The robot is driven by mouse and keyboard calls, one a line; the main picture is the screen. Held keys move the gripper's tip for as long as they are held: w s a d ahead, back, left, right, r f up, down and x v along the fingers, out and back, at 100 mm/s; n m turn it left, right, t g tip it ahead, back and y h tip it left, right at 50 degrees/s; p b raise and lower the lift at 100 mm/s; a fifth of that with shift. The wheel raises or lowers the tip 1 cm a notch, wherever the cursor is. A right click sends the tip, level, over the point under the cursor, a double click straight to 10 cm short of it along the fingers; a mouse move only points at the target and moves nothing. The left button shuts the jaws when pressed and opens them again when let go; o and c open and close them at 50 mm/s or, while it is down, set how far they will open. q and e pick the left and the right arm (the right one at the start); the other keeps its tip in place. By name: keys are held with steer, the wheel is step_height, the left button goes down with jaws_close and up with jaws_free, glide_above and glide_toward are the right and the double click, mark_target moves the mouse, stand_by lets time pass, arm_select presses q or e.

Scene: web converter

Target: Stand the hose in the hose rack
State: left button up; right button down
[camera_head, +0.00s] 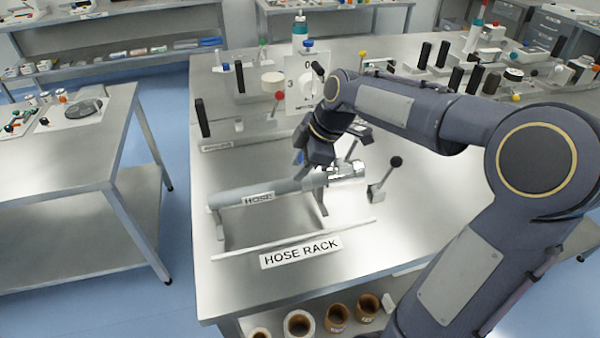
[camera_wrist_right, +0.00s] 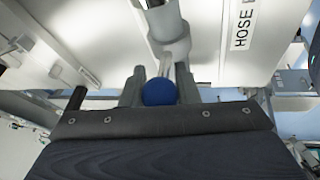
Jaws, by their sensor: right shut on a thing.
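The hose (camera_head: 245,196) is a long grey tube with a white HOSE label and a shiny metal end at the right. It lies level, left to right, over the hose rack (camera_head: 221,226), a metal stand with a HOSE RACK label. I cannot tell whether it rests on the rack's supports. My right gripper (camera_head: 310,172) is at the right part of the hose, from above, and is shut on it. In the right wrist view, a blue knob (camera_wrist_right: 160,92) sits between the fingers, with the grey hose (camera_wrist_right: 166,22) behind it. My left gripper is out of view.
A black-knobbed lever (camera_head: 384,180) stands just right of the metal end. Behind are a white dial panel (camera_head: 303,84) and several black handles. Brown rolls (camera_head: 299,323) lie below the table's front edge. A side table (camera_head: 80,160) stands at left across an aisle.

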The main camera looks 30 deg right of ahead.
step_height(320, 180, down, 3)
steer(key=shift+w+f, duration=0.1)
steer(key=c, duration=1.1)
jaws_free()
steer(key=v, duration=1.2)
steer(key=s+a+f+m+t, duration=0.1)
steer(key=s+a+f+m, duration=0.4)
steer(key=s, duration=0.4)
steer(key=s+a+f+m, duration=0.5)
steer(key=s+f+m, duration=0.2)
steer(key=s+m, duration=0.2)
steer(key=shift+s+a+m+t+y+b, duration=0.15)
steer(key=shift+a+m+t+y+b, duration=0.2)
steer(key=shift+m, duration=0.25)
steer(key=shift+f, duration=0.1)
